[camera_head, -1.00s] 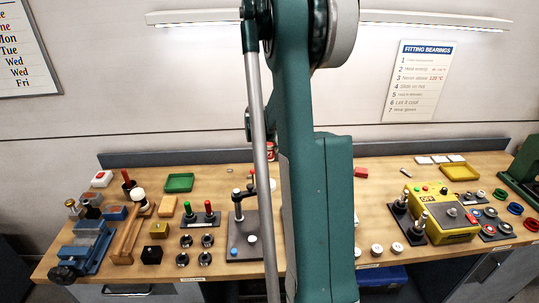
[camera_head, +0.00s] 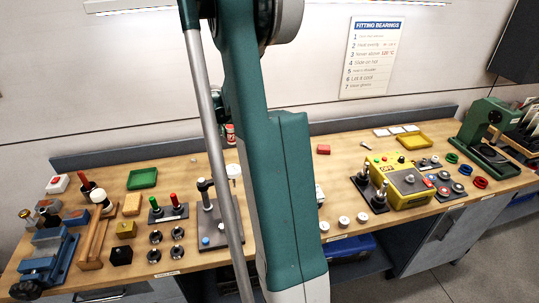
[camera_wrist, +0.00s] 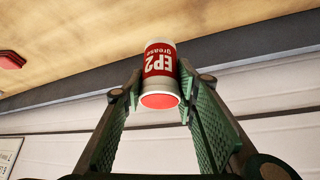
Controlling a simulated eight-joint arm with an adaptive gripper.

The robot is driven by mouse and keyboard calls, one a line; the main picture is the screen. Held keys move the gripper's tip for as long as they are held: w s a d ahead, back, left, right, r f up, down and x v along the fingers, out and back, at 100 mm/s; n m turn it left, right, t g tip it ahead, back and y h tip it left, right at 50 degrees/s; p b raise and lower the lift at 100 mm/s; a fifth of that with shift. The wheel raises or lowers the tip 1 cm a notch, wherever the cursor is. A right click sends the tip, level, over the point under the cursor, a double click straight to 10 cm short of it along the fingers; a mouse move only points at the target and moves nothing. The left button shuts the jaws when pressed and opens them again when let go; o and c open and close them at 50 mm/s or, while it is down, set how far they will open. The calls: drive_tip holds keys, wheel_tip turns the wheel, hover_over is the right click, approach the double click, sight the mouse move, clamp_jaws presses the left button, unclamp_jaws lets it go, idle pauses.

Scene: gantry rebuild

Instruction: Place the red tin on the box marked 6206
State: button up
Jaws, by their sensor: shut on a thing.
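The red tin (camera_wrist: 160,64), with a white rim and the words EP2 grease, sits between the two green-padded fingers of my gripper (camera_wrist: 158,98) in the wrist view. My gripper is shut on it, and its lettering appears upside down there. In the head view, a small red and white tin (camera_head: 229,133) shows beside my arm near the back of the bench, and my gripper is hidden behind the arm. No marking 6206 is readable in either view. A pale box edge (camera_head: 319,194) shows just right of my arm, mostly hidden.
The wooden bench (camera_head: 280,160) carries a green tray (camera_head: 142,178), a yellow tray (camera_head: 414,141), a yellow control box (camera_head: 405,183) and a green press (camera_head: 488,135). White round pieces (camera_head: 343,222) stand near the front edge. A low grey backboard (camera_head: 350,124) runs along the back.

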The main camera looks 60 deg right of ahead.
drive_tip(key=s+a+r+m+g+p, duration=0.1)
drive_tip(key=s+a+r+m+p, duration=0.1)
drive_tip(key=s, duration=1.3)
drive_tip(key=s+a+r+m+g+p, duration=0.1)
drive_tip(key=s+a+r+m+p, duration=0.1)
drive_tip(key=s, duration=1.3)
drive_tip(key=s+a+r+m+g+p, duration=0.1)
drive_tip(key=s+a+r+m+p, duration=0.1)
drive_tip(key=s, duration=1.4)
drive_tip(key=shift+a+r, duration=0.25)
drive_tip(key=shift+r, duration=0.1)
drive_tip(key=shift+w, duration=0.1)
wheel_tip(320, 180, down, 6)
drive_tip(key=shift+f, duration=0.15)
drive_tip(key=shift+f+b, duration=0.4)
drive_tip(key=shift+f, duration=1.45)
